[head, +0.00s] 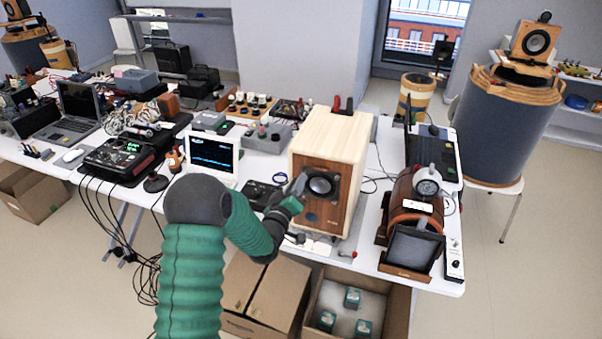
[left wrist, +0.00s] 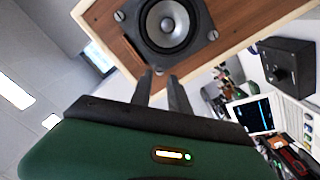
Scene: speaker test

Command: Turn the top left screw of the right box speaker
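The box speaker (head: 352,135) stands on the table, with a pale wood cabinet, a brown front and a dark round driver (head: 322,185). In the left wrist view its front appears rotated, with the driver (left wrist: 168,22) in a dark square frame. Silver screws show at frame corners, one (left wrist: 119,16) at left and one (left wrist: 213,35) at right. My left gripper (head: 302,182) is at the upper left of the driver frame. In the left wrist view its two fingers (left wrist: 160,76) are apart, tips around a frame corner with a small screw; contact is unclear. My right gripper is not in view.
A white-framed monitor (head: 212,156) stands left of the speaker. A brown barrel-shaped device with a gauge (head: 427,188) stands to its right. Cardboard boxes (head: 267,290) lie below the table's front edge. Cables and instruments crowd the table's left part.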

